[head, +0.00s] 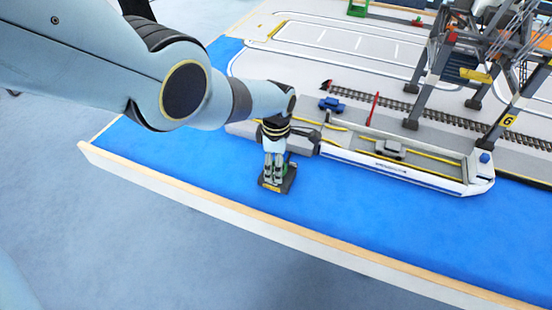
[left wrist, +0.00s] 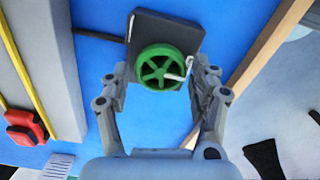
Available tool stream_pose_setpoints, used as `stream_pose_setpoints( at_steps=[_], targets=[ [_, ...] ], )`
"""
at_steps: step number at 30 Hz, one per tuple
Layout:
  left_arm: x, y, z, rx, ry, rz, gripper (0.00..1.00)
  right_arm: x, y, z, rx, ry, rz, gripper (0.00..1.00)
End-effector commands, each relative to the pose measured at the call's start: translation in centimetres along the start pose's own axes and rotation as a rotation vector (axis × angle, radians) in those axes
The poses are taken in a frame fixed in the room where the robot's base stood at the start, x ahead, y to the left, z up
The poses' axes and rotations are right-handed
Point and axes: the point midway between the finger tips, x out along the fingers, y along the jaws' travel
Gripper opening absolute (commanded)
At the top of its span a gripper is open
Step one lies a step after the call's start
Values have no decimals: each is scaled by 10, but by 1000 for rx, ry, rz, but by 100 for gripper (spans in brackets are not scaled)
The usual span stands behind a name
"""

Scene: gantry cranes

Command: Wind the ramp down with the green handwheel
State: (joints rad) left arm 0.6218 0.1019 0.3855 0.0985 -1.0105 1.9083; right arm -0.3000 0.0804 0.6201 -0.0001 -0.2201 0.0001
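The green handwheel (left wrist: 158,68) sits on a dark square base (left wrist: 190,35) and has a pale crank knob at its right side. In the left wrist view my left gripper (left wrist: 158,78) is open, with one finger on each side of the wheel and gaps visible beside it. In the head view my left gripper (head: 274,180) points down over the dark base (head: 288,184), hiding most of the wheel. The ramp cannot be made out clearly; my arm covers part of the ship's left end. My right gripper is not in view.
A long white and grey ship (head: 400,172) lies right of the gripper, with a grey car (head: 390,148) on its deck. A blue car (head: 332,104) and a red barrier (head: 373,108) stand on the quay behind. A wooden edge (head: 300,240) runs along the front.

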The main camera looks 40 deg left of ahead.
Motion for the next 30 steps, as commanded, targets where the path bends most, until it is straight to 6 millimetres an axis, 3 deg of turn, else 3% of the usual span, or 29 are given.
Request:
stream_pose_setpoints(
  at_steps=[2, 17, 23, 30],
  targets=[
    [0, 0, 0, 1, 0, 0, 74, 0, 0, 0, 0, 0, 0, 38],
    [-8, 1, 0, 1, 0, 1, 74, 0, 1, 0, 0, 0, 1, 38],
    [-28, 0, 0, 2, -1, 3, 74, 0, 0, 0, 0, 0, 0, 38],
    [-71, 1, 0, 2, -1, 3, 74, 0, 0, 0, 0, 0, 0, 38]
  ],
)
